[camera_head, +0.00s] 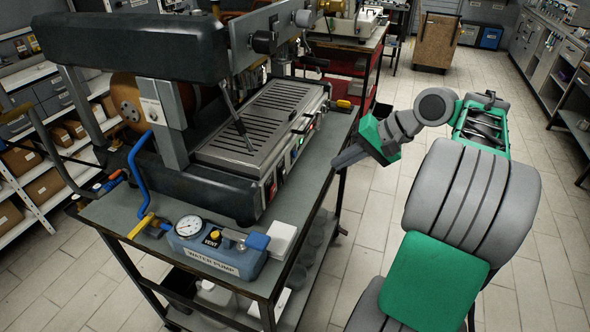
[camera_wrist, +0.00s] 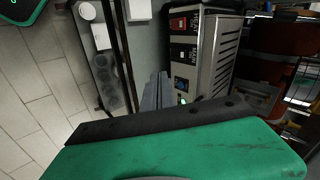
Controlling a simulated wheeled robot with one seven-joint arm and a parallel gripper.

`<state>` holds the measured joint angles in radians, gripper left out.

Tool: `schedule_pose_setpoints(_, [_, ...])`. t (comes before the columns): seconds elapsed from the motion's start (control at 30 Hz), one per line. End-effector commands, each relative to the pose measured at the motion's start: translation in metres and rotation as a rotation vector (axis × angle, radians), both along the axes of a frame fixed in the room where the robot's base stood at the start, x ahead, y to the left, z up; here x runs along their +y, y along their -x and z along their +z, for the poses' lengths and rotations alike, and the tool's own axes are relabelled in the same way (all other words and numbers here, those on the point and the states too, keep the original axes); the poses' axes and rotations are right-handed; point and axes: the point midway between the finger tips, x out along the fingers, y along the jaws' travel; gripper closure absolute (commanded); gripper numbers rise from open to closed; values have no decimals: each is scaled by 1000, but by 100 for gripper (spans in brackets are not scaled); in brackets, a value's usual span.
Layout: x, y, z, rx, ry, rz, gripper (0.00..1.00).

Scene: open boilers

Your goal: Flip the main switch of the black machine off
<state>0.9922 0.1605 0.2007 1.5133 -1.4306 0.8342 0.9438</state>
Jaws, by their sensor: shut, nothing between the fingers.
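The black machine (camera_head: 130,45) stands on a grey cart, its front control panel facing right. The panel (camera_head: 288,165) carries a reddish switch (camera_head: 272,190) near its front end and small lights farther back. In the wrist view the panel shows a red rocker switch (camera_wrist: 178,24), a dark switch (camera_wrist: 183,53) and a blue button (camera_wrist: 182,84). Which way the red switch is tipped is too small to tell. My gripper (camera_head: 340,162) is shut and empty, right of the panel and apart from it. Its fingers (camera_wrist: 158,90) also show in the wrist view, near the panel's blue-button end.
A blue water pump (camera_head: 218,248) with a gauge stands at the cart's front, beside a white box (camera_head: 281,238). A blue-handled lever (camera_head: 138,180) rises at the left. Cups (camera_head: 312,240) stand on a lower shelf.

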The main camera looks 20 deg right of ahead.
Motion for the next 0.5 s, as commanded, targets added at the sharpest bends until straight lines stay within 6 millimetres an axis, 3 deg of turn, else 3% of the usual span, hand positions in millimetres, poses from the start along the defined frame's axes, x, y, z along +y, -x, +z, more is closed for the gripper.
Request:
schedule_pose_setpoints(0.23, [7, -4, 0, 78, -83, -110, 100])
schedule_pose_setpoints(0.5, [6, -3, 0, 82, -88, -120, 100])
